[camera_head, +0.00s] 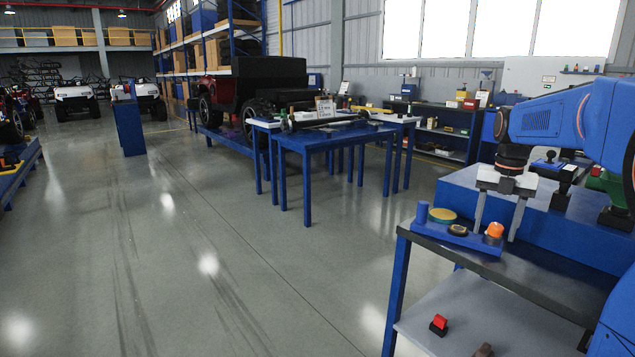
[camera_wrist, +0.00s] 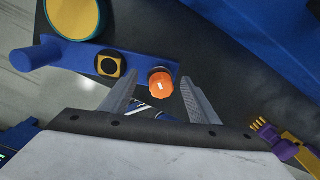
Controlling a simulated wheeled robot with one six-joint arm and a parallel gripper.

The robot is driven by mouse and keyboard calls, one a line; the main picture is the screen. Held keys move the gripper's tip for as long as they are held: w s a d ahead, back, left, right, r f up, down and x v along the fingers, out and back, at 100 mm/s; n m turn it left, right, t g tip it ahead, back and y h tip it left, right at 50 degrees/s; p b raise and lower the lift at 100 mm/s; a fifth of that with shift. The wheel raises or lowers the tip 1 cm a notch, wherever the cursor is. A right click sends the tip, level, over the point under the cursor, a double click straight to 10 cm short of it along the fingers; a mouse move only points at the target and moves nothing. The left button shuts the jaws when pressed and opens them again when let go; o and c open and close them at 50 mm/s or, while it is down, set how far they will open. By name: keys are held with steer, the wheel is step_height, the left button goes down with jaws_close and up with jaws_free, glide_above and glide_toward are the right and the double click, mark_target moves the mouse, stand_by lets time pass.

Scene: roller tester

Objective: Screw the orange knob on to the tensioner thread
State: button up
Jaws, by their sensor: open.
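The orange knob (camera_head: 494,230) sits at the right end of a blue holder (camera_head: 428,227) on the dark top of the workbench. In the wrist view the knob (camera_wrist: 161,84) shows between and just beyond the fingertips, with a gap on each side. My gripper (camera_head: 496,236) is open and points down over the knob; its two fingers also show in the wrist view (camera_wrist: 160,79). Nothing is held. I cannot make out the tensioner thread in either view.
A large blue block (camera_head: 545,208) stands behind. A red-and-black item (camera_head: 438,324) lies on the lower shelf (camera_head: 465,305).

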steer(key=shift+f, duration=0.1)
jaws_close()
steer(key=m, duration=0.5)
steer(key=shift+m, duration=0.4)
steer(key=m, duration=0.5)
steer(key=shift+m, duration=0.4)
